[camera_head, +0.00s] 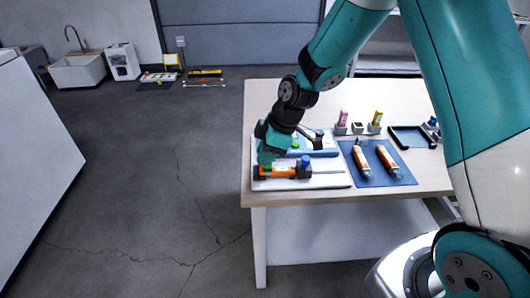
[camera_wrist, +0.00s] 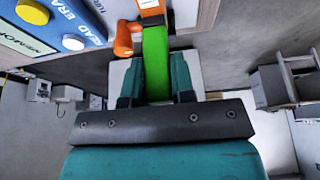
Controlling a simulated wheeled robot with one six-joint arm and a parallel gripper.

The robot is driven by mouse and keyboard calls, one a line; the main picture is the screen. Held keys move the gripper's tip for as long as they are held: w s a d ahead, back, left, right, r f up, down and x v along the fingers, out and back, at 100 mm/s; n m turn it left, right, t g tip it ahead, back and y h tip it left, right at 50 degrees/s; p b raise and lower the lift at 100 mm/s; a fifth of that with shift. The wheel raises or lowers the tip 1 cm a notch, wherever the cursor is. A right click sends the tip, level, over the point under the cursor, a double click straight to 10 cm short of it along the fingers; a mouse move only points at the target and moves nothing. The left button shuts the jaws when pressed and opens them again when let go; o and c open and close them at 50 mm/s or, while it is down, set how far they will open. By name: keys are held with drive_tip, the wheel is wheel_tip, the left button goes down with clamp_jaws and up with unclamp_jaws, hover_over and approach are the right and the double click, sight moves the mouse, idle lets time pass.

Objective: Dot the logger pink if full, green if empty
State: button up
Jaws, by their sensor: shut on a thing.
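My gripper (camera_wrist: 157,85) is shut on a green marker (camera_wrist: 156,60), which stands out between the teal fingers in the wrist view. In the head view my gripper (camera_head: 268,152) is low over the left end of the white board. An orange logger (camera_head: 280,171) lies on that board, with green at its left end and a blue part at its right. Orange parts (camera_wrist: 125,38) show near the green marker's far end in the wrist view; I cannot tell whether they touch. A pink marker (camera_head: 343,117) stands in a holder at the back. The logger's fill state is not readable.
A blue panel (camera_head: 318,153) with buttons lies behind the logger, partly hidden by my arm. A blue mat (camera_head: 398,178) holds two orange tubes. A yellow marker (camera_head: 377,117) stands beside a middle holder (camera_head: 358,127) with no coloured marker visible. A black tray (camera_head: 408,145) is at right.

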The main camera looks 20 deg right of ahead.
drive_tip(key=shift+r, duration=0.1)
drive_tip(key=shift+r+p, duration=3.05)
drive_tip(key=shift+r, duration=0.85)
